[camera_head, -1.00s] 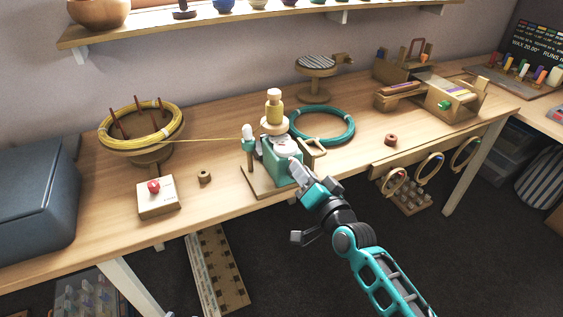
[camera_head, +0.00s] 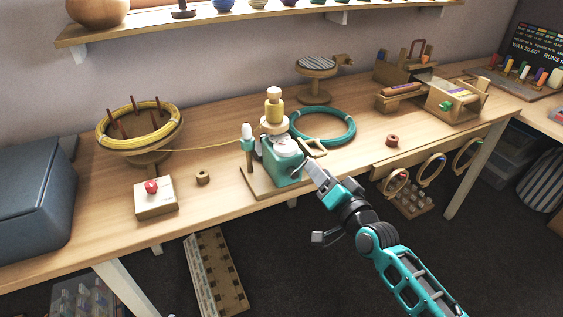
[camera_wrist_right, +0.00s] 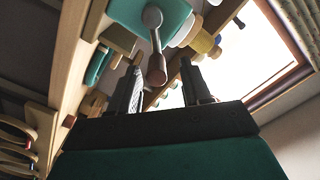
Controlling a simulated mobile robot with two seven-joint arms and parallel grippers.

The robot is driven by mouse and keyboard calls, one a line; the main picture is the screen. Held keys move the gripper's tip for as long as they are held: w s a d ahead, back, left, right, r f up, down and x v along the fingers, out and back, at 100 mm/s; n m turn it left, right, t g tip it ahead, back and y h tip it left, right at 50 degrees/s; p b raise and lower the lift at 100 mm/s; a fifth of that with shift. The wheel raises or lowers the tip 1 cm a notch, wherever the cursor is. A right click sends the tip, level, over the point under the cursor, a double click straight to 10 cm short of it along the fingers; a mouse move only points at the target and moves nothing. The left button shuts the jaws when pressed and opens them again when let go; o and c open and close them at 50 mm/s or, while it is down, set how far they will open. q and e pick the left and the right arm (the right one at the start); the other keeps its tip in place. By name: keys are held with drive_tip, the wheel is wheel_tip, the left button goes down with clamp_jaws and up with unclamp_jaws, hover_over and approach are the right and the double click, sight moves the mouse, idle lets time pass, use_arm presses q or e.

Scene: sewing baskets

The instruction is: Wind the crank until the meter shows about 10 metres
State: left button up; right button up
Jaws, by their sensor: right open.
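The teal winding machine (camera_head: 286,160) stands on a wooden base at the table's front edge, with a yellow-wound spool (camera_head: 274,112) upright on top. A pale round face (camera_head: 287,145) shows on it, too small to read. In the right wrist view the crank is a grey arm with a brown knob (camera_wrist_right: 157,70), near and between my finger lines. My right gripper (camera_head: 318,172) is open and empty, just right of the machine and apart from it in the head view. The wrist view shows its two separated fingers (camera_wrist_right: 164,85). My left gripper is out of view.
A reel of yellow yarn (camera_head: 140,131) stands left, its strand running to the machine. A red-button box (camera_head: 155,196) and a small wooden ring (camera_head: 203,177) lie in front. A teal coil (camera_head: 340,136) lies behind right. A blue-grey case (camera_head: 35,200) fills the left end.

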drive_tip(key=p+v, duration=0.2)
drive_tip(key=v, duration=0.4)
idle(0.5)
drive_tip(key=s+d+f+n+g+h, duration=0.1)
drive_tip(key=s+f+n+g+h, duration=0.1)
drive_tip(key=s+f, duration=0.4)
drive_tip(key=s+f+n+g+h, duration=0.1)
drive_tip(key=s+f+n+g, duration=0.3)
drive_tip(key=s, duration=0.9)
wheel_tip(320, 180, down, 3)
drive_tip(key=shift+s+d+f+n+h, duration=0.1)
drive_tip(key=shift+s+d+n+h, duration=0.3)
drive_tip(key=shift+n, duration=0.4)
